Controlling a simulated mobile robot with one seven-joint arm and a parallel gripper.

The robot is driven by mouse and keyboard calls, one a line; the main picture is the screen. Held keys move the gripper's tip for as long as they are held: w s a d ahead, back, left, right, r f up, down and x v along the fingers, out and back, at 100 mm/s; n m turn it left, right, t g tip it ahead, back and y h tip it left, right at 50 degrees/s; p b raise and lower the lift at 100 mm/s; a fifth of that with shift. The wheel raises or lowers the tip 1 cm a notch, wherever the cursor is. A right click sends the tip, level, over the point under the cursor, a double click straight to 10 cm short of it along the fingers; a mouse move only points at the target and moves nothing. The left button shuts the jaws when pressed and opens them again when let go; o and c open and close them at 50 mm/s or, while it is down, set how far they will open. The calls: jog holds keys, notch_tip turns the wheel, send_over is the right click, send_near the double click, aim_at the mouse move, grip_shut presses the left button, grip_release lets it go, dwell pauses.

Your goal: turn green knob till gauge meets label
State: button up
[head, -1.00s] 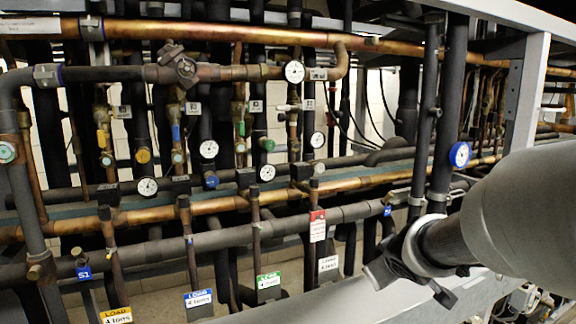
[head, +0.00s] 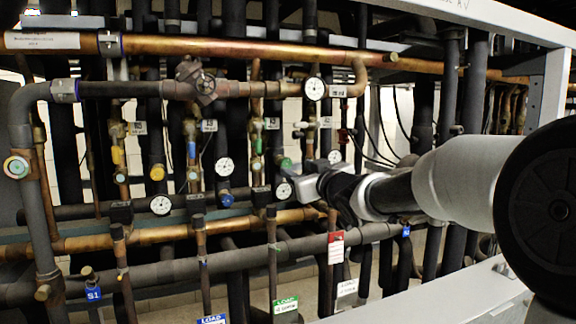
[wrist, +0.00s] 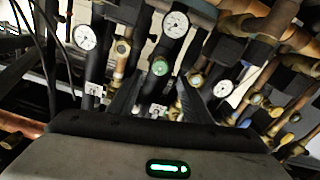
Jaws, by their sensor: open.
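In the wrist view the green knob (wrist: 160,66) shows ahead, between the two dark fingers. A white round gauge (head: 283,190) sits just below the knob; in the wrist view this gauge (wrist: 176,24) appears above it. Its needle is too small to read. A small white label (head: 271,123) is on the same pipe, above the knob. My gripper (head: 308,181) is open and empty, just right of the knob. Contact cannot be told.
Other gauges (head: 224,167) and coloured knobs, including a yellow one (head: 157,172) and a blue one (head: 227,199), are close by. A copper pipe (head: 165,241) crosses below. A red-and-white tag (head: 336,247) hangs below my gripper. A grey frame post (head: 552,88) stands at the right.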

aim_at(287, 163)
jog(key=p+x, duration=0.1)
jog(key=x, duration=0.7)
jog(key=shift+w+a, duration=0.1)
jog(key=shift+w, duration=0.2)
jog(key=c, duration=1.1)
